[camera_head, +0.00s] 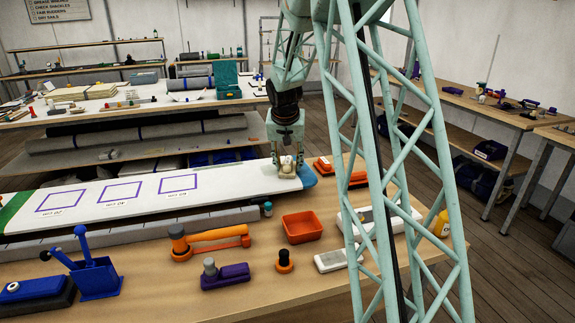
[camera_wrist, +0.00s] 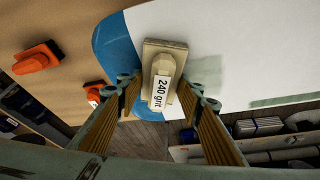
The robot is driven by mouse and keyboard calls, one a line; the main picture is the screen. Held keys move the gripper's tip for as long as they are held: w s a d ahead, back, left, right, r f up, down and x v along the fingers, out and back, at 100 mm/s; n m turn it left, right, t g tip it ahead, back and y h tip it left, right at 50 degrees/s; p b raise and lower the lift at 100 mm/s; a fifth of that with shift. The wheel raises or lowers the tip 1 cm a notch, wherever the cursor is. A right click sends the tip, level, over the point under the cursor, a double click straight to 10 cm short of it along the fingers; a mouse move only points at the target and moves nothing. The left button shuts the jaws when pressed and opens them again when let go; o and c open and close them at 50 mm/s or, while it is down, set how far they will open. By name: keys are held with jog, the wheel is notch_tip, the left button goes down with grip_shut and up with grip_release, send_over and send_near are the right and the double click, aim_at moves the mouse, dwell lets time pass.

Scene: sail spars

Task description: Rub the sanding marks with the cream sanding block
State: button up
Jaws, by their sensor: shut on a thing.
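The cream sanding block, labelled "240 grit", shows in the wrist view (camera_wrist: 165,58) between my gripper's fingers (camera_wrist: 163,92). My gripper (camera_head: 287,170) is shut on it over the right end of a long white board (camera_head: 232,185), near the board's blue tip (camera_head: 307,178). I cannot tell whether the block touches the board. Three purple-outlined squares, the left (camera_head: 61,201), middle (camera_head: 121,191) and right (camera_head: 179,184), lie on the board left of my gripper, with small labels beside them. In the wrist view a faint grey-green patch (camera_wrist: 285,98) shows on the white surface, partly cut off.
On the bench in front stand a blue holder (camera_head: 96,278), an orange-handled tool (camera_head: 215,240), a purple block (camera_head: 226,276), an orange tray (camera_head: 302,227) and a yellow bottle (camera_head: 441,223). Orange blocks (camera_head: 340,172) lie right of the blue tip. Above the board is clear.

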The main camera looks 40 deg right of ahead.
aim_at(274, 172)
jog(key=shift+a, duration=0.1)
jog(key=shift+w+a+b, duration=0.25)
jog(key=shift+a+b, duration=0.05)
jog(key=shift+a, duration=0.35)
jog(key=shift+w+a+b, duration=0.2)
jog(key=shift+a+b, duration=0.05)
jog(key=shift+a, duration=0.4)
jog(key=shift+w+a, duration=0.1)
jog(key=shift+a, duration=0.15)
jog(key=shift+w+a, duration=0.2)
jog(key=shift+a, duration=0.45)
jog(key=shift+w+a, duration=0.2)
jog(key=shift+a, duration=0.4)
jog(key=shift+a, duration=0.1)
jog(key=shift+w+a, duration=0.25)
jog(key=shift+a, duration=0.4)
jog(key=shift+w+a, duration=0.2)
jog(key=shift+a, duration=0.45)
jog(key=shift+d, duration=0.15)
jog(key=shift+s+d, duration=0.25)
jog(key=shift+d, duration=0.4)
jog(key=shift+s+d, duration=0.25)
jog(key=shift+d, duration=0.4)
